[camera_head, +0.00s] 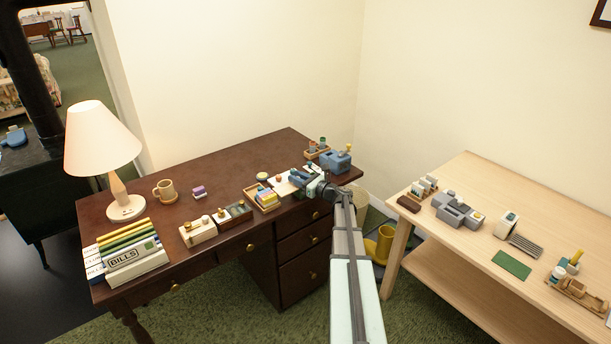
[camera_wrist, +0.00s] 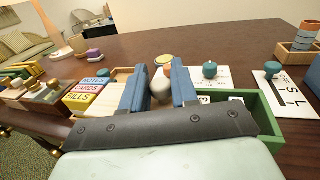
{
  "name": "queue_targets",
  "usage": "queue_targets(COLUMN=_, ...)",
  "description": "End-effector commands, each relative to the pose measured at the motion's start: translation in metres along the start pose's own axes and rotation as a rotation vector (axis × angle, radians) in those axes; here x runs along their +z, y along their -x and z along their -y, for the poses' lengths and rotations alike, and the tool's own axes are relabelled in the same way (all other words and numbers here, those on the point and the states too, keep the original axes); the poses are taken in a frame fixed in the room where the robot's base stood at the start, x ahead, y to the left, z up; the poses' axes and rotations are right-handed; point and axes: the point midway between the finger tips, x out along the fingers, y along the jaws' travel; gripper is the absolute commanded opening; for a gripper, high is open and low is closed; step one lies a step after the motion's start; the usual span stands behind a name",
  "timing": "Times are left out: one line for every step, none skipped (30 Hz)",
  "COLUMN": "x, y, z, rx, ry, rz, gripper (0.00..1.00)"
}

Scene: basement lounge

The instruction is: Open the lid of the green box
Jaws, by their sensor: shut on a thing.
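The green box (camera_wrist: 266,112) is on the dark desk, just beyond and to the right of my wrist in the wrist view. Its green rim and inner wall show, with pale numbered pieces by it; my wrist hides its near part. My gripper (camera_wrist: 158,88) has its two blue fingers closed around a pale rounded knob (camera_wrist: 160,86). I cannot tell clearly how the knob joins the lid, or the lid's angle. In the head view my gripper (camera_head: 308,180) is over the desk's right part and hides most of the box.
A wooden tray of labelled blocks (camera_head: 264,197) stands left of my gripper. A white card with a teal knob (camera_wrist: 210,73) lies behind it. A blue device (camera_head: 336,161) and a small wooden rack (camera_head: 316,152) stand to the right. The desk's back middle is clear.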

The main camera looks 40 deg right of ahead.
Motion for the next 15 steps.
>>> queue_targets(x=-0.0006, y=0.0005, z=0.0009, rx=-0.001, ry=0.000, rz=-0.001, gripper=0.00)
queue_targets(x=-0.0006, y=0.0005, z=0.0010, rx=-0.001, ry=0.000, rz=-0.001, gripper=0.00)
queue_targets(x=-0.0006, y=0.0005, z=0.0011, rx=-0.001, ry=0.000, rz=-0.001, gripper=0.00)
queue_targets(x=-0.0006, y=0.0005, z=0.0012, rx=-0.001, ry=0.000, rz=-0.001, gripper=0.00)
queue_targets(x=-0.0006, y=0.0004, z=0.0012, rx=-0.001, ry=0.000, rz=-0.001, gripper=0.00)
queue_targets(x=-0.0006, y=0.0005, z=0.0012, rx=-0.001, ry=0.000, rz=-0.001, gripper=0.31)
queue_targets(x=-0.0005, y=0.0005, z=0.0013, rx=-0.001, ry=0.000, rz=-0.001, gripper=0.33)
queue_targets(x=-0.0005, y=0.0004, z=0.0013, rx=-0.001, ry=0.000, rz=-0.001, gripper=0.36)
queue_targets(x=-0.0004, y=0.0004, z=0.0013, rx=-0.001, ry=0.000, rz=-0.001, gripper=0.40)
queue_targets(x=-0.0004, y=0.0004, z=0.0013, rx=-0.001, ry=0.000, rz=-0.001, gripper=0.43)
queue_targets(x=-0.0004, y=0.0004, z=0.0013, rx=-0.001, ry=0.000, rz=-0.001, gripper=0.46)
queue_targets(x=-0.0003, y=0.0004, z=0.0013, rx=-0.001, ry=0.000, rz=-0.001, gripper=0.49)
queue_targets(x=-0.0003, y=0.0003, z=0.0014, rx=-0.001, ry=0.000, rz=-0.001, gripper=0.49)
queue_targets(x=-0.0003, y=0.0003, z=0.0014, rx=-0.001, ry=0.000, rz=-0.001, gripper=0.49)
queue_targets(x=-0.0003, y=0.0003, z=0.0014, rx=-0.001, ry=0.000, rz=-0.001, gripper=0.49)
